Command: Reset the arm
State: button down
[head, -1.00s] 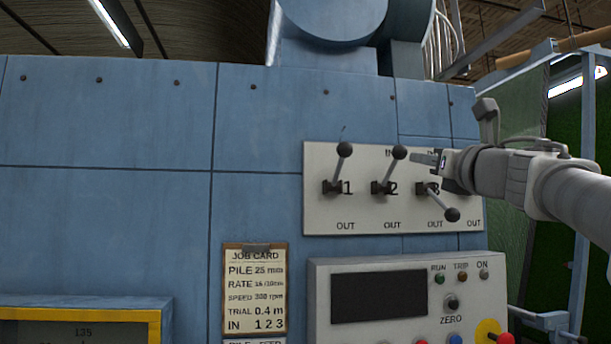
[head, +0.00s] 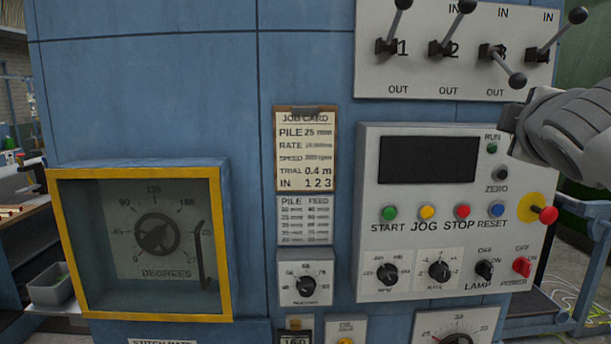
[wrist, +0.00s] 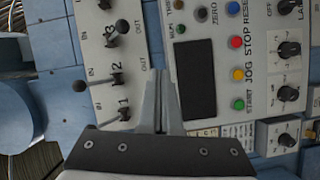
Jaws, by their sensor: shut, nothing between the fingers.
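My gripper (head: 510,122) is at the right in the head view, in front of the upper right corner of the control box and below the lever panel; its fingertips are hard to make out there. In the wrist view my gripper (wrist: 160,75) has its two fingers together and empty, over the gap between lever panel and control box. The lever panel (head: 420,78) carries levers 1 (head: 387,46), 2 (head: 440,48) and a fourth (head: 545,47) tilted up toward IN. Lever 3 (head: 516,80) points down toward OUT.
The control box (head: 370,250) has a dark display (head: 428,159), several coloured buttons and a protruding red knob (head: 548,215) on yellow. A yellow-framed dial window (head: 140,318) juts out at the left. A job card (head: 305,150) hangs between. Blue metal framing (head: 585,208) stands at the right.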

jog(key=s+a+f+m+g+y, duration=0.2)
jog(key=s+a+f, duration=0.3)
jog(key=f, duration=0.5)
jog(key=s+a+f+m+g+y, duration=0.2)
jog(key=s+a+f+m+g, duration=0.3)
jog(key=f, duration=0.6)
jog(key=s+a+f+m+g+y, duration=0.2)
jog(key=s+a+f+m+g, duration=0.1)
jog(key=s+f, duration=0.4)
notch_tip(320, 180, down, 3)
jog(key=a+m, duration=0.1)
jog(key=a, duration=0.1)
jog(key=shift+a+f, duration=0.2)
jog(key=shift+a, duration=0.1)
